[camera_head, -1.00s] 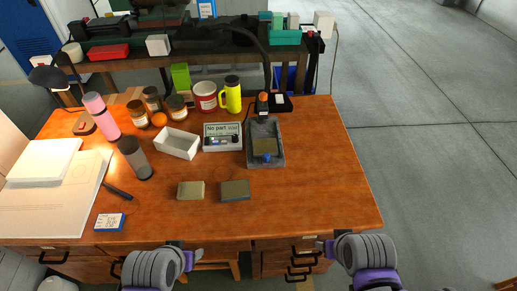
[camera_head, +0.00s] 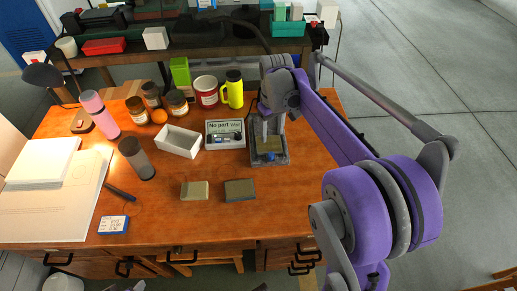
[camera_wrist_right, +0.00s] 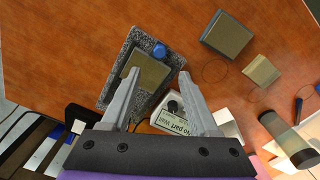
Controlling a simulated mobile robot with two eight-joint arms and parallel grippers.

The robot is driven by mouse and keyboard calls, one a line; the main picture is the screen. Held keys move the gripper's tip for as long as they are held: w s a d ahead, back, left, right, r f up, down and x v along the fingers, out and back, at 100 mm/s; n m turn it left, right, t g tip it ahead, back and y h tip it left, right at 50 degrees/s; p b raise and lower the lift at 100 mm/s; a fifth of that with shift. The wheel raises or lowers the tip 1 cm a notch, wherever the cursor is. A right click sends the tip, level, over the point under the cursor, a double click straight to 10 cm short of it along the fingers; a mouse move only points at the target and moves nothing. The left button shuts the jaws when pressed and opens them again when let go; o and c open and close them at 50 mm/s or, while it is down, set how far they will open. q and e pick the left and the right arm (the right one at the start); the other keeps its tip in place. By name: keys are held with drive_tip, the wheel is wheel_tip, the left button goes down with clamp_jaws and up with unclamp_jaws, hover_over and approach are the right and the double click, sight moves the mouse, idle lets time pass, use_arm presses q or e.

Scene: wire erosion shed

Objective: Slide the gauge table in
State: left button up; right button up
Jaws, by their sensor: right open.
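The gauge is a grey speckled base (camera_head: 284,158) on the wooden desk, also in the right wrist view (camera_wrist_right: 112,88). A square olive-brown table plate (camera_head: 272,145) lies on it, with a blue knob (camera_head: 270,156) at the near end. In the right wrist view the plate (camera_wrist_right: 152,72) and the knob (camera_wrist_right: 159,50) show between and beyond my fingertips. My right gripper (camera_head: 266,137) is over the gauge, open and empty; its fingers (camera_wrist_right: 159,73) are apart. It hides the gauge's far part in the head view. My left gripper is not clearly visible.
A white display box (camera_head: 225,134) reading "No part" stands close left of the gauge. Two blocks (camera_head: 195,190) (camera_head: 239,189) lie nearer. A white open box (camera_head: 178,141), yellow flask (camera_head: 232,89) and red-and-white tin (camera_head: 206,91) stand behind and left. The front right desktop is bare.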

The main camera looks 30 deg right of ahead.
sight(271, 154)
wheel_tip(271, 154, down, 10)
drive_tip(key=shift+s+r+b, duration=0.1)
drive_tip(key=shift+b, duration=0.25)
clamp_jaws()
idle(1.4)
